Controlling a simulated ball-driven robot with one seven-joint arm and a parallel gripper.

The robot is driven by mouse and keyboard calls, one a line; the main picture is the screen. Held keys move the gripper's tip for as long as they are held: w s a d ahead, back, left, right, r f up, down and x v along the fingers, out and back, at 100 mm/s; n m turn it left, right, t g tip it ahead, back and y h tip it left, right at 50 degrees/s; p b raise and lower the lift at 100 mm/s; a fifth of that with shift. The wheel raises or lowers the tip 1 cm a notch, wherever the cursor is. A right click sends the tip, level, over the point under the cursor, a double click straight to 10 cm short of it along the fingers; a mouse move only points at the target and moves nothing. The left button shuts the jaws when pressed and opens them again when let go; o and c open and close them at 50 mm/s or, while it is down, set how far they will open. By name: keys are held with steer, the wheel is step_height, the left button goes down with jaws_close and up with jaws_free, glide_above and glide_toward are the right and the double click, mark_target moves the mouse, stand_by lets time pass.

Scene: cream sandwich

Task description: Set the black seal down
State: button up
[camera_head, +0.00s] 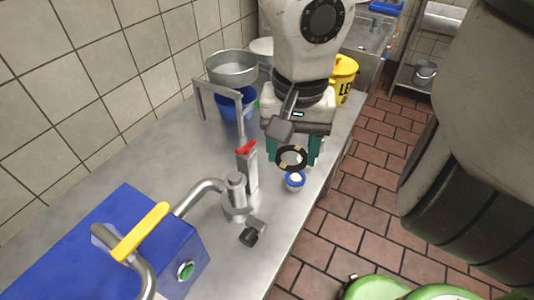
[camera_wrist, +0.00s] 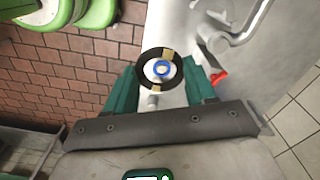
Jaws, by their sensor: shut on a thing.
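The black seal (camera_head: 279,156) is a dark ring with tan patches. My gripper (camera_head: 293,150) is shut on it, with green fingers on either side, above the steel counter (camera_head: 185,153) near its right edge. In the wrist view the seal (camera_wrist: 143,70) sits between the green fingers. A small blue-rimmed cup with something white in it (camera_head: 294,182) stands on the counter just below the seal. In the wrist view its blue rim shows through the ring's opening. The gap between seal and cup cannot be measured.
A steel pipe fitting with a red handle (camera_head: 246,147) stands close left of my gripper. A blue machine with a yellow handle (camera_head: 139,232) fills the near left. A blue bucket (camera_head: 228,108), a steel pot (camera_head: 231,68) and a yellow container (camera_head: 345,71) stand behind. Brick-tiled floor lies right.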

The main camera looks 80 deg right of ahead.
steer(key=shift+s+a+r+b, duration=0.15)
steer(key=shift+s+b, duration=0.3)
steer(key=shift+b, duration=0.5)
steer(key=shift+s+a+r+b, duration=0.1)
steer(key=shift+s+b, duration=0.3)
steer(key=shift+b, duration=0.5)
